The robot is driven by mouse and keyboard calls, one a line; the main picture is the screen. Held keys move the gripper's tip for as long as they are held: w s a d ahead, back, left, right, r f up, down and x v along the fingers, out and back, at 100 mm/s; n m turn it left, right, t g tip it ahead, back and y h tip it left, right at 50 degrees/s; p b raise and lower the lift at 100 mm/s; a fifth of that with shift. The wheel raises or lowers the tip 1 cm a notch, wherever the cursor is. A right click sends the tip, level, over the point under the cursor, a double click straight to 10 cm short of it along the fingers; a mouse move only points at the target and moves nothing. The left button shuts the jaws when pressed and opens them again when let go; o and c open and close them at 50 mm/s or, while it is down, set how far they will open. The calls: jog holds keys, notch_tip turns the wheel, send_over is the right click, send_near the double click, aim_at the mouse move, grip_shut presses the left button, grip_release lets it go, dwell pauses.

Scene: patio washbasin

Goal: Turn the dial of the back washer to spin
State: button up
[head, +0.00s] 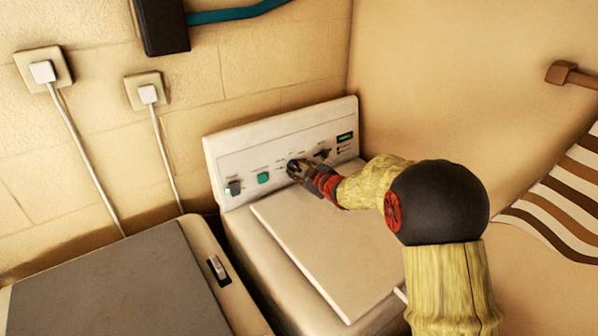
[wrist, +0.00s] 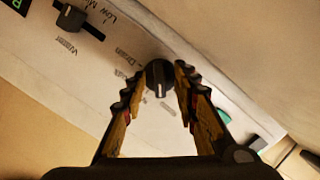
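The back washer (head: 281,254) is the white machine against the wall, with a raised control panel (head: 252,153). Its black round dial (wrist: 160,78) shows in the wrist view, with a pale mark on its lower part. Small labels are printed around it, mostly too blurred to read. My gripper (head: 296,168) is at the panel in the head view and hides most of the dial there. In the wrist view my gripper's fingers (wrist: 160,80) stand on either side of the dial, very close to it. I cannot tell whether they press on it.
Another black knob (wrist: 71,18) sits on a slider-like slot of the panel. A green button (head: 263,177) and a dark switch (head: 234,187) are left of the dial. A second grey-topped machine (head: 110,285) stands at front left. A striped cloth (head: 560,200) is at right.

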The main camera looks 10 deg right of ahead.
jog(key=c, duration=0.4)
jog(key=c, duration=0.3)
grip_shut()
